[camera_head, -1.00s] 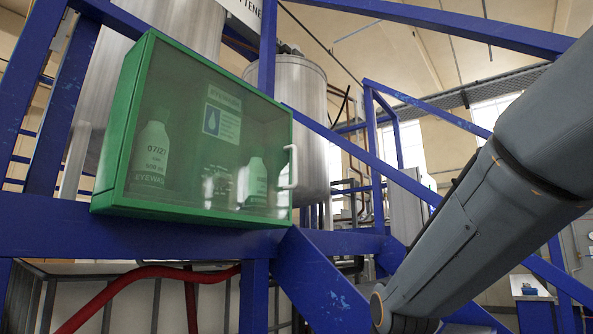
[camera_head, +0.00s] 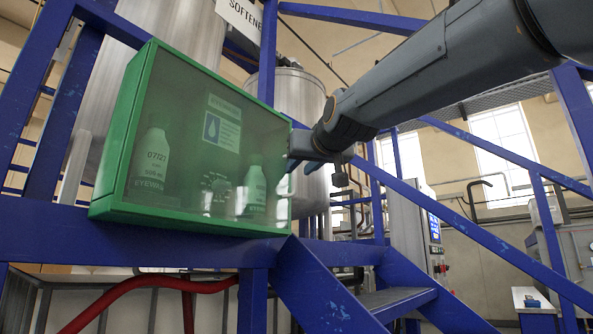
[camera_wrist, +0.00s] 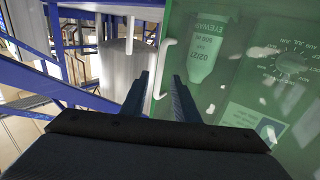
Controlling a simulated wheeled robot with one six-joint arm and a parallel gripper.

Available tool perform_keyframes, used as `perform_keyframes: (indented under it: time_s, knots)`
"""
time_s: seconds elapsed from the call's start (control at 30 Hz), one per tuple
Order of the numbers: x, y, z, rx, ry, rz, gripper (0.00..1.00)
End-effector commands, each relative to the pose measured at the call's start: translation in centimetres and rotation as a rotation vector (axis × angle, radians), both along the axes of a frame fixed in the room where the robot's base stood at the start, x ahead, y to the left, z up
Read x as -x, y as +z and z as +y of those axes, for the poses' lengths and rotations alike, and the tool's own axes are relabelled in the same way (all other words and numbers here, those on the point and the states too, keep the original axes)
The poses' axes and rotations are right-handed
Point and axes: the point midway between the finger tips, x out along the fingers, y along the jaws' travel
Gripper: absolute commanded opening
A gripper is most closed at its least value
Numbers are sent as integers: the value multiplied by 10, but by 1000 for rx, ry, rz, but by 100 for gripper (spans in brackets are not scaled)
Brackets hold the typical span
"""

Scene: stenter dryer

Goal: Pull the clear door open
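The clear door (camera_head: 190,100) fronts a green wall box (camera_head: 185,222) and looks shut. Eyewash bottles and a label show through it. Its white handle (camera_wrist: 163,68) is a slim bar near the door's free edge in the wrist view. My gripper (camera_head: 293,165) is at the right edge of the box, covering the handle in the head view. In the wrist view my gripper (camera_wrist: 165,76) is open, with a finger on each side of the handle's line. I cannot tell whether the fingers touch the handle or how deep it sits between them.
Blue steel rails and a stair stringer (camera_head: 325,290) run below and right of the box. Metal tanks (camera_head: 300,95) stand behind it. A red hose (camera_head: 150,275) hangs below. A control panel (camera_head: 435,235) stands further right.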

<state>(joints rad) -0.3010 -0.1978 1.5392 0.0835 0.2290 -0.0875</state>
Motion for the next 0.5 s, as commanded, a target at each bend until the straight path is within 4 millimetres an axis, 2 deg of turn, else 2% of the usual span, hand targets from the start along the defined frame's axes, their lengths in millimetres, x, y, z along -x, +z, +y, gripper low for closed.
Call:
perform_keyframes:
  time_s: [0.03,0.2,0.5]
  knots:
    - [-8,0,3,1,0,3,28]
    - [-26,0,9,1,-1,1,28]
    - [-35,0,11,1,-1,1,28]
